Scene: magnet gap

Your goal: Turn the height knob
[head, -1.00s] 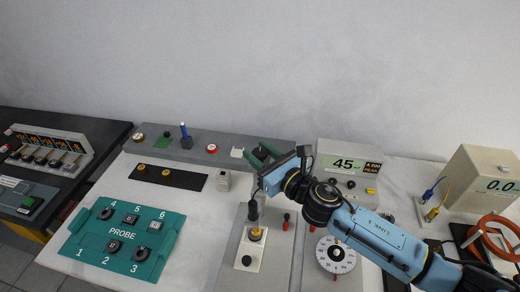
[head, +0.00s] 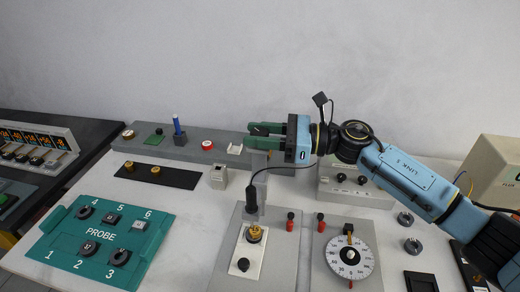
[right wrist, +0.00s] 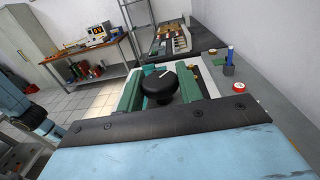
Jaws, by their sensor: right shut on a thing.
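The height knob looks to be the round black knob (right wrist: 160,84) with a white pointer line in the right wrist view. It sits between the two green fingers of my right gripper (head: 265,135), which is shut on it. In the head view the gripper reaches leftward at the right end of the grey raised ledge (head: 185,143), and its fingers mostly hide the knob. The knob's scale or markings cannot be read. My left gripper does not show in either view.
A dial with a white face (head: 350,257) and a white plate with a brass fitting (head: 250,252) stand in front of my right arm. A green PROBE panel (head: 100,238) lies at left. A blue rod in a holder (head: 178,130) and a red button (head: 207,145) stand along the ledge.

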